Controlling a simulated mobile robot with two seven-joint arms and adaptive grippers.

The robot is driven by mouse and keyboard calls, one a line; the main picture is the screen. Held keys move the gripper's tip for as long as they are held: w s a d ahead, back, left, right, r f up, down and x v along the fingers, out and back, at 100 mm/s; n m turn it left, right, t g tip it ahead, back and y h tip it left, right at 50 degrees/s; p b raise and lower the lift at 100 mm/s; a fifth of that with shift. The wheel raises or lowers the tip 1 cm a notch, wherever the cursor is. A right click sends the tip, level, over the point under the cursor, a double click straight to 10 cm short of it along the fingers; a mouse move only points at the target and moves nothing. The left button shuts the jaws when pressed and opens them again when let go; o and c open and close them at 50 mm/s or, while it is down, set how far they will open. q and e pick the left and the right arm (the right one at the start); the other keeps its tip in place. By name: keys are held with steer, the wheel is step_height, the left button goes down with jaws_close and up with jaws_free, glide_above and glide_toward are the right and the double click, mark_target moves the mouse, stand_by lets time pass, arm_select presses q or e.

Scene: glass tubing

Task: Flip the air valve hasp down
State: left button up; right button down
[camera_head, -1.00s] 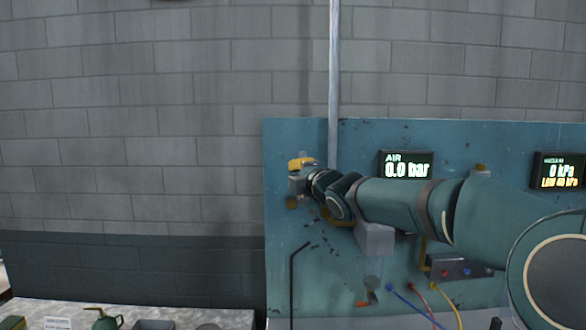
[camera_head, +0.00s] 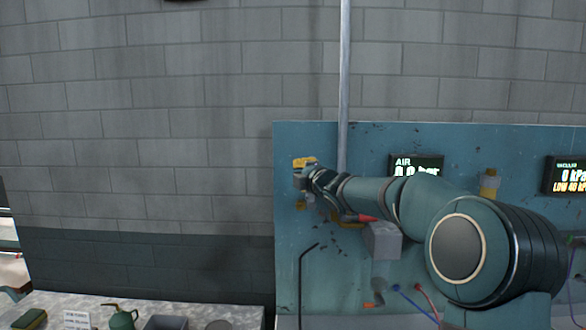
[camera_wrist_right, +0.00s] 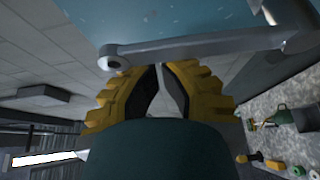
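In the head view my right gripper (camera_head: 305,163) is at the upper left of the teal panel (camera_head: 345,280). Its yellow fingers point away from the arm. In the right wrist view the fingers (camera_wrist_right: 161,68) converge to a nearly closed gap at the tips, with nothing visible gripped. A grey metal lever (camera_wrist_right: 210,45), perhaps the air valve hasp, runs across just past the fingertips; I cannot tell whether they touch it. In the head view my arm covers much of the valve area, and I cannot make out the hasp. My left gripper is not in view.
The AIR display (camera_head: 415,164) is partly behind my arm. A grey box (camera_head: 382,240) and yellow piping sit below my forearm. A bench (camera_head: 240,312) with a green oil can (camera_head: 122,318) stands at lower left.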

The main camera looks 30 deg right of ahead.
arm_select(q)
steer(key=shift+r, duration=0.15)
arm_select(e)
steer(key=shift+s+d+f, duration=0.1)
steer(key=shift+s+d, duration=0.05)
steer(key=shift+d, duration=0.1)
steer(key=shift+s, duration=0.1)
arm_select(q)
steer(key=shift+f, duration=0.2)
arm_select(e)
steer(key=shift+d, duration=0.1)
